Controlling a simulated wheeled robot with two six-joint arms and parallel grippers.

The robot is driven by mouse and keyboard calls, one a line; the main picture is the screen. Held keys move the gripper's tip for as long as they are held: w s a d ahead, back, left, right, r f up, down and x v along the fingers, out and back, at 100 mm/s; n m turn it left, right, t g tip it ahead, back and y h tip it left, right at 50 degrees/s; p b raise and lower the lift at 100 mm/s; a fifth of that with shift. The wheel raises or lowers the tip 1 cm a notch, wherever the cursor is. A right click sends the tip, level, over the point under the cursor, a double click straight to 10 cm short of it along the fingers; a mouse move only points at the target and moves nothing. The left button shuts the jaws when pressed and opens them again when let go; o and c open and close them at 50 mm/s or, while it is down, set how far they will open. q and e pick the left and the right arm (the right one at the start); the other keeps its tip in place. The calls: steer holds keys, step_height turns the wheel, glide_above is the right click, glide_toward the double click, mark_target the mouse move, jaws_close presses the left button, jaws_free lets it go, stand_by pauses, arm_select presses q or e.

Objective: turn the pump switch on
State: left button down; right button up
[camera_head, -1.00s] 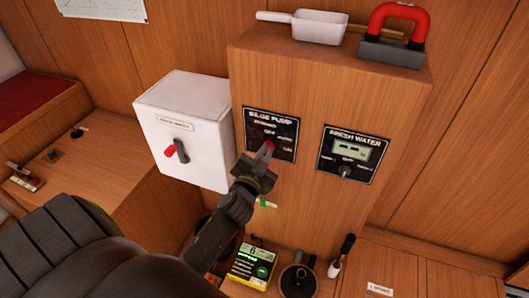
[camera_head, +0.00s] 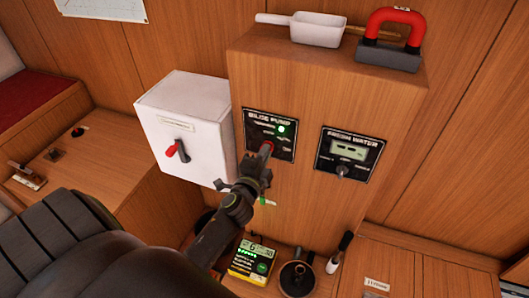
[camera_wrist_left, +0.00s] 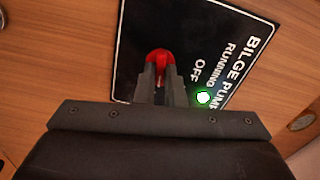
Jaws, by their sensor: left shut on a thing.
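The black bilge pump panel (camera_head: 281,122) is on the wooden cabinet front, with a lit green lamp (camera_head: 281,129) near its top. The lamp also glows in the left wrist view (camera_wrist_left: 203,97), beside the lettering. My left gripper (camera_head: 263,158) is at the lower part of the panel. In the left wrist view its fingers (camera_wrist_left: 162,84) are shut on the red pump switch (camera_wrist_left: 158,58), whose rounded end shows beyond the fingertips. The fingers hide the rest of the switch. My right gripper is not in view.
A fresh water panel (camera_head: 350,155) is to the right. A white box (camera_head: 185,128) with a red-and-black rotary handle is to the left. A yellow device (camera_head: 252,262) and a dark round pot (camera_head: 298,278) stand below. A scoop (camera_head: 318,28) and red-handled magnet (camera_head: 395,38) are on top.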

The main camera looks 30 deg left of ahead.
arm_select(q)
steer(key=shift+m, duration=1)
steer(key=shift+f, duration=0.1)
steer(key=c, duration=1.5)
jaws_free()
steer(key=b+v, duration=0.1)
steer(key=v, duration=1.6)
steer(key=shift+s+d+b, duration=0.15)
steer(key=shift+s+b, duration=0.05)
steer(key=shift+b, duration=0.15)
